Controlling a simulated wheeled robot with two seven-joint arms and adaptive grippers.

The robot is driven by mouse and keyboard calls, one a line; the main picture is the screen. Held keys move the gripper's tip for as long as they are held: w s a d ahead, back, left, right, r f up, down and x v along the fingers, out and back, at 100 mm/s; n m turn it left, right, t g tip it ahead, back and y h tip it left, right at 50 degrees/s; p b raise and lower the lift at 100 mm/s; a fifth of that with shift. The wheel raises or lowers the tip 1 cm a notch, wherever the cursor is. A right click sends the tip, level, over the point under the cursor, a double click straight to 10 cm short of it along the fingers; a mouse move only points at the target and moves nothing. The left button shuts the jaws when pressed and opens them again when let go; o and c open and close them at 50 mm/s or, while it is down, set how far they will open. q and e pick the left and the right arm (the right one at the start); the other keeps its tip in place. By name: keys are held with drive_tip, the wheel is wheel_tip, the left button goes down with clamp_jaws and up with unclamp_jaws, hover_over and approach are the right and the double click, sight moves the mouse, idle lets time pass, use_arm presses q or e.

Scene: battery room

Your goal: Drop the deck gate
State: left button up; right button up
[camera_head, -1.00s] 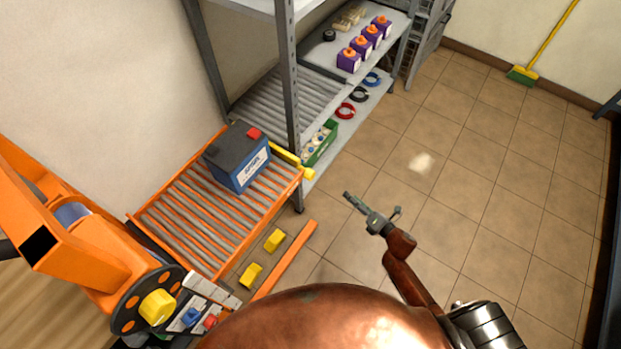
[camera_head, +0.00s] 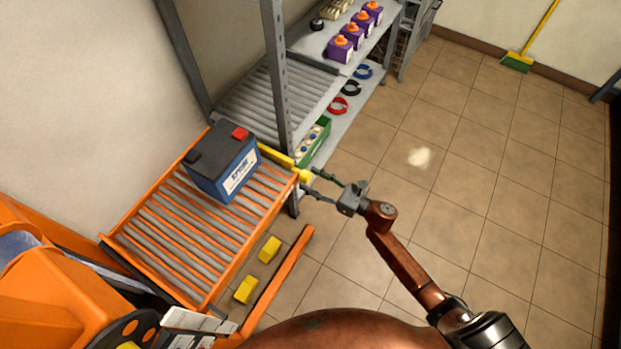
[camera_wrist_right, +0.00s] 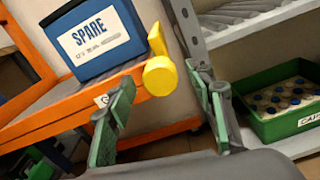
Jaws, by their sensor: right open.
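The deck gate is a yellow bar (camera_head: 278,157) with a round yellow knob at its right end, along the far end of the orange roller deck (camera_head: 149,196). The knob (camera_wrist_right: 160,76) shows large in the right wrist view, between my open fingers and beyond them. My right gripper (camera_head: 313,183) is open, its fingertips close to the knob; I cannot tell whether they touch it. A blue battery (camera_head: 225,163) with a dark top and a red cap sits on the rollers behind the bar; its label reads SPARE in the wrist view (camera_wrist_right: 95,38). My left gripper is not in view.
A grey shelf rack with rollers (camera_head: 268,100) stands just beyond the deck. A green box of caps (camera_head: 313,143) sits on its lower shelf, close to the knob. Yellow blocks (camera_head: 269,249) lie beside the orange rail (camera_head: 279,279).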

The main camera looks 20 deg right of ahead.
drive_tip(key=shift+w+a, duration=0.25)
drive_tip(key=shift+w, duration=0.05)
drive_tip(key=shift+c, duration=0.5)
drive_tip(key=c, duration=1.1)
drive_tip(key=shift+o, duration=0.2)
